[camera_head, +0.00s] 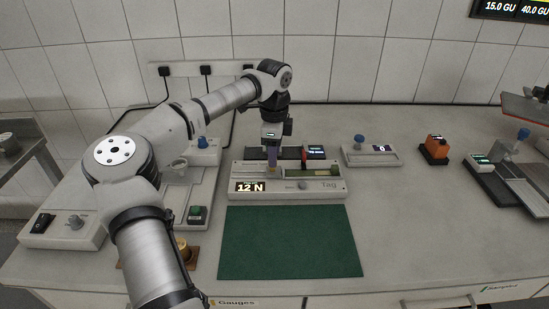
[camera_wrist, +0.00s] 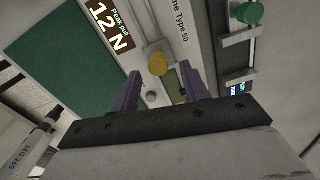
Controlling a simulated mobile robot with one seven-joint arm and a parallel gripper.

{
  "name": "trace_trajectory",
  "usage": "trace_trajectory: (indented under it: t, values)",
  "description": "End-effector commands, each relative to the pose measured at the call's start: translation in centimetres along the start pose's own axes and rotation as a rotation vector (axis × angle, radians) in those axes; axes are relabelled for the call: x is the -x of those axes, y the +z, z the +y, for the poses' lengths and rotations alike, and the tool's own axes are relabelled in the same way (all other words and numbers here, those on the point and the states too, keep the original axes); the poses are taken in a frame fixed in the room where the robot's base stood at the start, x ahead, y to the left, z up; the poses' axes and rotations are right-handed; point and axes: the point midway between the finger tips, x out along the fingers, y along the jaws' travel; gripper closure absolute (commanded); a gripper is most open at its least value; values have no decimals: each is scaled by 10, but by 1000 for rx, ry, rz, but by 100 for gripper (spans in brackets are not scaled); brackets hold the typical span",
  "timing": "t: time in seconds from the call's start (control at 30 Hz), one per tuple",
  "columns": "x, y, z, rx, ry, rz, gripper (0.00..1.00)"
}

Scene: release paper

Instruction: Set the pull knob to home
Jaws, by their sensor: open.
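The tester (camera_head: 322,191) stands behind the green mat, its display reading 12 N; the wrist view shows "Peak pull 12 N" on the same display (camera_wrist: 110,27). A round brass-coloured knob, seemingly the pull knob (camera_wrist: 157,63), shows between the fingers in the wrist view. In the head view my gripper's purple fingers (camera_head: 272,157) point down at the tester's left part, mostly hiding that knob. My gripper (camera_wrist: 159,72) is open, one finger on each side of the knob; I cannot tell whether either finger touches it.
The green mat (camera_head: 290,242) lies clear in front. A red upright part (camera_head: 304,157) stands close right of my gripper. A white bench unit (camera_head: 72,220) stands left.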

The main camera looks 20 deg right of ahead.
Motion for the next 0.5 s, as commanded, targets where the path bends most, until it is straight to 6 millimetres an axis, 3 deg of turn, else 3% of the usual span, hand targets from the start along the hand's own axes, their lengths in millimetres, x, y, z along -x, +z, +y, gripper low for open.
trace_trajectory:
  t: [0.3,0.5]
  values:
    - [72,-1,-1,1,-4,-1,55]
    - [104,-1,-1,0,-2,0,55]
